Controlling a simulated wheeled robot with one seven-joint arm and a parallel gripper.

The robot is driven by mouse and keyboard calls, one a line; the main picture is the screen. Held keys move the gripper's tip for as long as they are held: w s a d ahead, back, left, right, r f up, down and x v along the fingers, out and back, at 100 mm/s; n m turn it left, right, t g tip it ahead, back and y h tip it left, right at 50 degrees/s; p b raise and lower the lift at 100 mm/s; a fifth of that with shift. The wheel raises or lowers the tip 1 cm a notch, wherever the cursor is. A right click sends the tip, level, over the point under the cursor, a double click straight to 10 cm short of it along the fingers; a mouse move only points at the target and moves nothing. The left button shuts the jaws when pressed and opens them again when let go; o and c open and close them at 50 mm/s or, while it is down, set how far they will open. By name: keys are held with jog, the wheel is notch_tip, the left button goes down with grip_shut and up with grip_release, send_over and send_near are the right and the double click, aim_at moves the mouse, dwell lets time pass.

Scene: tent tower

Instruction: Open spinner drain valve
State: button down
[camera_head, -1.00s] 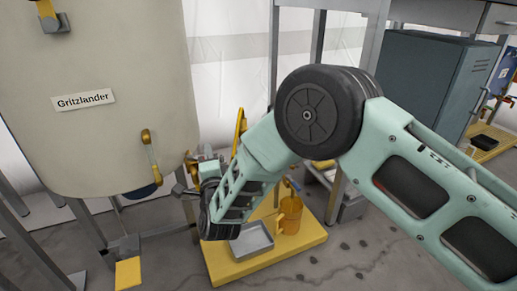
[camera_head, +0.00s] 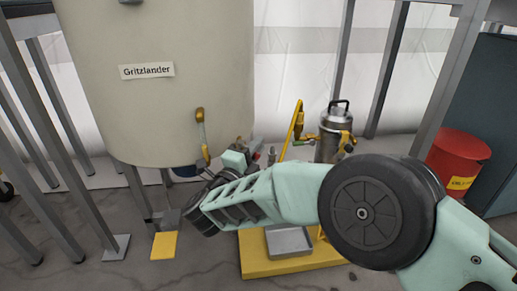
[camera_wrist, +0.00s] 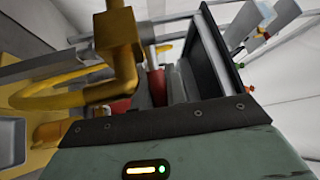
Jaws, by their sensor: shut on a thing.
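My gripper (camera_head: 238,157) is low in the middle of the head view, between the large beige tank and a metal canister with yellow fittings (camera_head: 335,132). In the wrist view, a yellow valve body with a curved pipe (camera_wrist: 118,50) fills the upper left. A red handle (camera_wrist: 157,85) is beside it, at the dark jaws. My gripper appears shut on this red handle; the contact is partly hidden by the gripper's own green housing. Whether the handle is turned cannot be told. I cannot tell which fitting is the spinner drain valve.
The beige tank labelled Gritzlander (camera_head: 150,110) has a yellow-handled fitting (camera_head: 202,135) on its front. A grey tray (camera_head: 288,241) rests on a yellow platform (camera_head: 262,265). A red bin (camera_head: 456,160) stands at right. Grey metal legs flank the tank.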

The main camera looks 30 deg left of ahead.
jog(key=c, duration=1.4)
grip_release()
jog(key=s+f+p, duration=0.1)
jog(key=s+p, duration=0.2)
jog(key=s, duration=0.5)
jog(key=s+a+f+p, duration=0.1)
jog(key=s+p, duration=0.3)
jog(key=s, duration=0.5)
jog(key=shift+f, duration=0.6)
